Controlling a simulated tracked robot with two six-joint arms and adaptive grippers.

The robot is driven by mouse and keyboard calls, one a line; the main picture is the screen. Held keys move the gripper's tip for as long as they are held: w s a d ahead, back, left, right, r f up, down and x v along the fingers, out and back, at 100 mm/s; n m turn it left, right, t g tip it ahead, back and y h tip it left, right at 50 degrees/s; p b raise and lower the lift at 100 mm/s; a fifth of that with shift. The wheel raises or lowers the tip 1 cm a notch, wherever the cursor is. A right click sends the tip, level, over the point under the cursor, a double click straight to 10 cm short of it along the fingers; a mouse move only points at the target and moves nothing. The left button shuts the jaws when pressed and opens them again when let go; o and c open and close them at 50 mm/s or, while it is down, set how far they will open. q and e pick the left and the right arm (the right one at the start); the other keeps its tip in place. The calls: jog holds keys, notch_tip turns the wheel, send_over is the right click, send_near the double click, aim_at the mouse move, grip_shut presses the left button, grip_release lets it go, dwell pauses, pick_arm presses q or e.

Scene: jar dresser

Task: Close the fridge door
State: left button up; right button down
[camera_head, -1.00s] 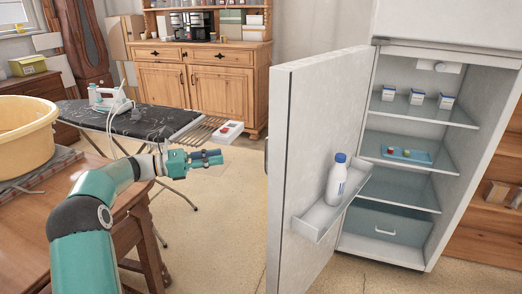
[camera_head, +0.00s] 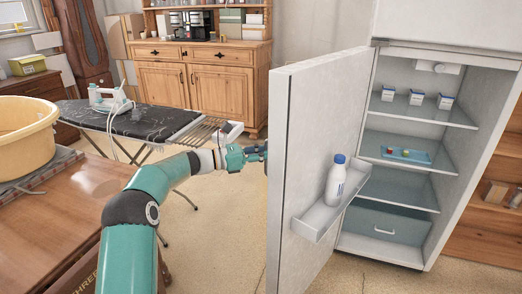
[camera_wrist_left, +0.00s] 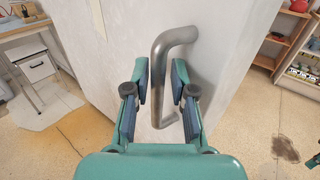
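The white fridge door (camera_head: 313,150) stands wide open in the head view, its inner side facing me, with a bottle (camera_head: 336,180) in its shelf (camera_head: 318,219). The fridge interior (camera_head: 400,180) is exposed on the right. My left gripper (camera_head: 262,152) is at the door's left edge, partly hidden behind it. In the left wrist view, the metal door handle (camera_wrist_left: 172,75) stands between the two fingers of my left gripper (camera_wrist_left: 160,92). The fingers are apart, with gaps beside the handle.
An ironing board (camera_head: 140,121) with an iron (camera_head: 104,96) stands behind my left arm. A wooden table (camera_head: 75,205) with a yellow basin (camera_head: 25,135) is at the left. Open floor (camera_head: 225,235) lies between table and door.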

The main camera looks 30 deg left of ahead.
pick_arm(q)
grip_shut()
